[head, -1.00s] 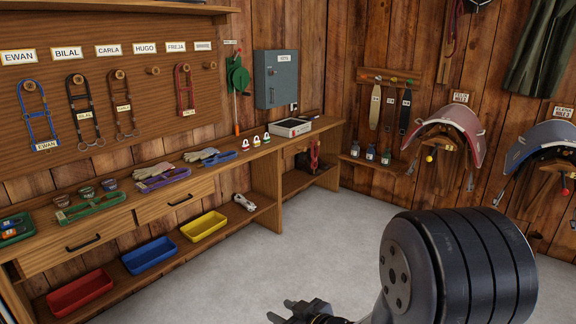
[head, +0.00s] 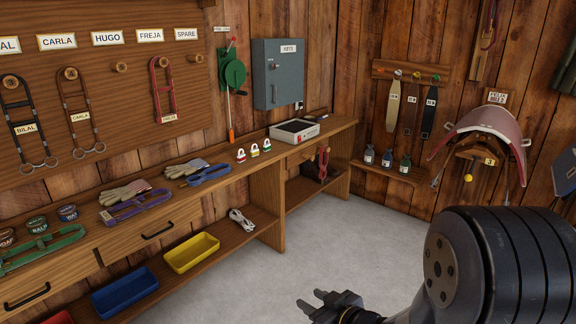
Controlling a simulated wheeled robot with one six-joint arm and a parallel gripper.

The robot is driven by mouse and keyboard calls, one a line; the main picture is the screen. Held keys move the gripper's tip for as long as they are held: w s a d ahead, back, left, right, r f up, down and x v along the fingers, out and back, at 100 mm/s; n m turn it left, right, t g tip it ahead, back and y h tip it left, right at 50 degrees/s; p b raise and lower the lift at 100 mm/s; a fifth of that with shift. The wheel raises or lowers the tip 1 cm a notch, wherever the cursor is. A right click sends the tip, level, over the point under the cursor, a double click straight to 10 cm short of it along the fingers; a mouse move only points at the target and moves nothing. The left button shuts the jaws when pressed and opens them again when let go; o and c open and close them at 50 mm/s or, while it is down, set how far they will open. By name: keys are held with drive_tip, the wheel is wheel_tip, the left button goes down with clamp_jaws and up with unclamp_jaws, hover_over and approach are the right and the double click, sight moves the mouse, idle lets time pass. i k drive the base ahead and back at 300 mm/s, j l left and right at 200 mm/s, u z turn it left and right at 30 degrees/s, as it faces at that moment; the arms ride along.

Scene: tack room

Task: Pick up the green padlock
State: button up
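Three small padlocks stand in a row on the wooden bench top, left of the white-topped box. The right one looks like the green padlock (head: 266,146). The middle one looks yellow (head: 254,151) and the left one red (head: 241,156). They are small, so their colours are hard to read. My gripper (head: 310,300) is low in front of the bench, over the floor, well apart from the padlocks. Its two fingers stand apart with nothing seen between them.
A lower shelf holds a yellow tray (head: 191,253) and a white cord (head: 242,219). The grey floor (head: 330,240) before the bench is clear.

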sight(268, 146)
drive_tip(key=i, duration=2.1)
drive_tip(key=i+u, duration=0.2)
drive_tip(key=i, duration=0.25)
drive_tip(key=i+l+u, duration=0.2)
drive_tip(key=i, duration=0.25)
drive_tip(key=i+l+u, duration=0.15)
drive_tip(key=i, duration=0.3)
